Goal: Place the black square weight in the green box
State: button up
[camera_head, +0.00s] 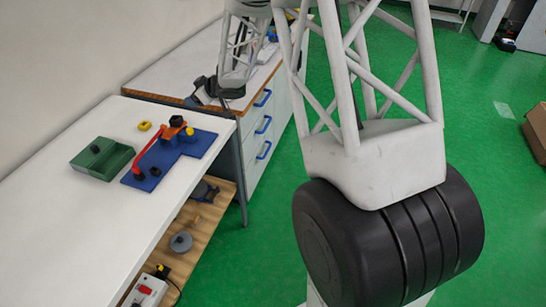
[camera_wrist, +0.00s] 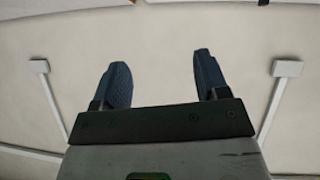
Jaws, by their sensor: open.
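A green box (camera_head: 88,168) sits on the white table, with a small black knob-like thing (camera_head: 95,149) on or in it. Beside it, a blue base (camera_head: 196,145) carries a red arm (camera_head: 150,157) and an orange part. A small black piece (camera_head: 176,121) sits on the orange part, and another black spot (camera_head: 155,171) shows on the base. I cannot tell which black piece is the square weight. My gripper (camera_head: 205,92) is beyond the blue base, near the table's far end. In the wrist view my gripper (camera_wrist: 157,70) is open and empty, facing a pale wall.
The table's near part is clear. A wooden shelf (camera_head: 190,240) below holds a grey disc and other items. A drawer cabinet (camera_head: 262,120) with blue handles stands beyond the table.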

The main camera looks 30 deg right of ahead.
jog(key=s+d+r+m+h, duration=0.35)
jog(key=s+r, duration=0.35)
jog(key=s, duration=0.3)
jog(key=s+d+r+m+h, duration=0.3)
jog(key=s+d+r+h, duration=0.2)
jog(key=s+r, duration=0.4)
jog(key=s+a+m+g, duration=0.1)
jog(key=s+a+g, duration=0.1)
jog(key=s, duration=1.4)
jog(key=s+a+f+m+g+y, duration=0.1)
jog(key=s+g, duration=0.3)
jog(key=s, duration=1.3)
jog(key=shift+s+a+f+m+g, duration=0.2)
jog(key=shift+a+m+g, duration=0.1)
jog(key=shift+a+m, duration=0.35)
jog(key=shift+o, duration=0.4)
jog(key=shift+w, duration=0.15)
